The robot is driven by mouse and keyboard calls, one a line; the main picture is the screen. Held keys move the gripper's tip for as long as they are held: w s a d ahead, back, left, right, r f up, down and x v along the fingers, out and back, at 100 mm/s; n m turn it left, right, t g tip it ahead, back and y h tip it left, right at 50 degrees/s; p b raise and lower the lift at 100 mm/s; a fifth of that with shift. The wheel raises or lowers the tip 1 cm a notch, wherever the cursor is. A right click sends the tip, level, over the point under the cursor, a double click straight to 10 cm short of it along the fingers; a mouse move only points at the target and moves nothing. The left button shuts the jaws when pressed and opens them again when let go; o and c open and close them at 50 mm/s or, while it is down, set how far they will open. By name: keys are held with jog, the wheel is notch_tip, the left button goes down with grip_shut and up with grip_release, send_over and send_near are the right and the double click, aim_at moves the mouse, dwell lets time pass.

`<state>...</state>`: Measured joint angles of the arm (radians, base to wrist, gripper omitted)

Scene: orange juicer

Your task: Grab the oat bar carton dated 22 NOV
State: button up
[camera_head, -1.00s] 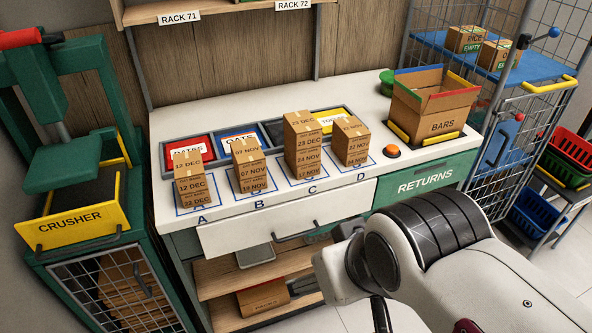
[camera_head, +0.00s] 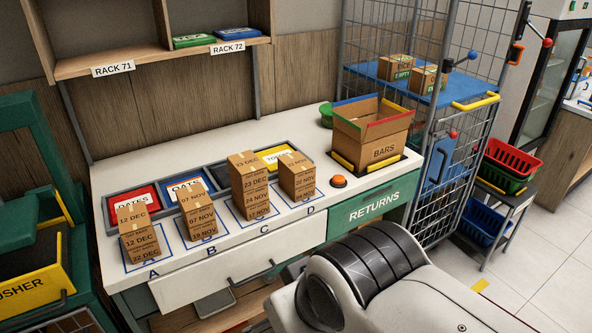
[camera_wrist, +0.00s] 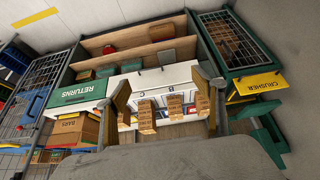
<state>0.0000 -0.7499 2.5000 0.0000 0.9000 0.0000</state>
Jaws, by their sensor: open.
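Brown cartons stand in stacks on lettered squares of the white counter. Stack A (camera_head: 138,232) reads 12 DEC twice with 22 DEC lowest. Stack B (camera_head: 198,211) reads 07 NOV twice above 19 NOV. Stack C (camera_head: 249,185) is the tallest, with 23 DEC labels above NOV ones. Stack D (camera_head: 297,177) shows NOV labels, whose days are too small to read surely. I cannot pick out a sure 22 NOV label. My gripper (camera_wrist: 163,100) is open and empty in the wrist view, its fingers framing distant stacks. It is out of sight in the head view.
Trays marked DATES (camera_head: 131,200) and OATS (camera_head: 187,186) lie behind the stacks. The crusher (camera_head: 32,280) is at left and a wire cage (camera_head: 440,190) at right.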

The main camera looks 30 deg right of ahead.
jog(key=shift+o, duration=0.6)
jog(key=w+d+r+t+h, duration=0.1)
jog(key=w+d+r, duration=0.1)
jog(key=w+d, duration=0.5)
jog(key=w+d+r+t+h, duration=0.1)
jog(key=w+d+t, duration=0.1)
jog(key=w, duration=0.8)
jog(key=t, duration=0.7)
send_over(305, 175)
jog(key=s+a, duration=0.2)
jog(key=a, duration=0.1)
notch_tip(305, 175, down, 9)
jog(key=shift+n+t+y, duration=0.4)
jog(key=shift+t+y, duration=0.2)
jog(key=shift+y, duration=0.1)
jog(key=d+f, duration=0.2)
jog(key=f, duration=0.2)
jog(key=shift+w+d+f, duration=0.15)
jog(key=shift+w+d, duration=0.05)
jog(key=shift+d, duration=0.2)
jog(key=shift+s+d+f+m+t+y, duration=0.1)
jog(key=shift+s+f+m+t+y, duration=0.15)
jog(key=shift+f, duration=0.25)
jog(key=shift+s+d+f+m+t+y, duration=0.15)
jog(key=shift+s+f+t, duration=0.1)
jog(key=shift+f+t, duration=0.15)
jog(key=shift+a, duration=0.1)
jog(key=shift+w, duration=1.35)
